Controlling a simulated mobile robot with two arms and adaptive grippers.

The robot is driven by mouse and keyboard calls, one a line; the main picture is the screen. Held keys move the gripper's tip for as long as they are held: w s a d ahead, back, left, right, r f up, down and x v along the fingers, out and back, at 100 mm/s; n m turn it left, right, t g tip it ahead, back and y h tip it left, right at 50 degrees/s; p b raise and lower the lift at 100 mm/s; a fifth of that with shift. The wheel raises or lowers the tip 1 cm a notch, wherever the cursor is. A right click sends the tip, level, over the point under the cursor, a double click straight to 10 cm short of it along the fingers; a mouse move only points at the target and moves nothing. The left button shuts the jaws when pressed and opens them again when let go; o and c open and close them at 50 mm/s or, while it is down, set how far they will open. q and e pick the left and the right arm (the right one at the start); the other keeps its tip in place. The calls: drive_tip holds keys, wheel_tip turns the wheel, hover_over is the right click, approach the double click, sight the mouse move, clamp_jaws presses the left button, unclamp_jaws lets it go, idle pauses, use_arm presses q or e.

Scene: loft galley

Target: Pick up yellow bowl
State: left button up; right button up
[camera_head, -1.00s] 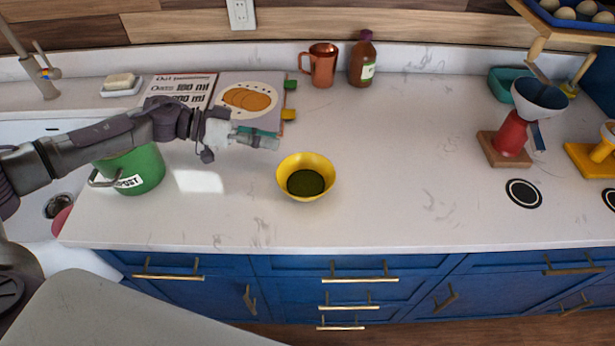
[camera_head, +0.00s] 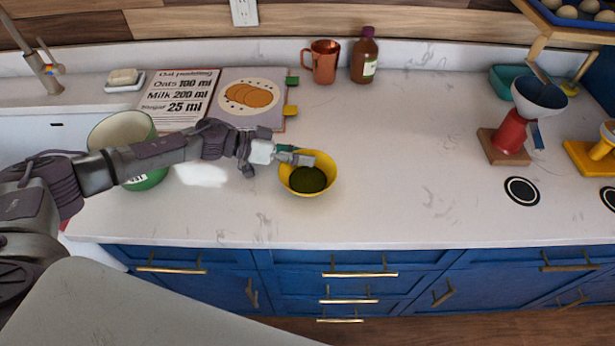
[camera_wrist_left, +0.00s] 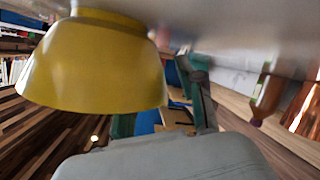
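The yellow bowl (camera_head: 327,183) stands upright on the white counter, with something dark green in its bottom. My left gripper (camera_head: 299,155) is at the bowl's far-left rim, one fingertip overlapping the rim in the head view. In the left wrist view the bowl (camera_wrist_left: 95,65) looks upside down and fills the upper left. The left gripper's fingers (camera_wrist_left: 165,118) show apart there, one partly hidden by the bowl's edge. I cannot tell whether they touch the bowl. My right gripper is not in view.
A green pot (camera_head: 150,181) stands left, partly behind my left arm. A recipe book (camera_head: 215,97) lies behind the gripper. A copper mug (camera_head: 323,63) and brown bottle (camera_head: 364,58) stand at the back. A red-based grinder (camera_head: 512,130) stands right. Counter right of the bowl is clear.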

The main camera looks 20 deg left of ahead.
use_arm(q)
clamp_jaws()
idle(0.4)
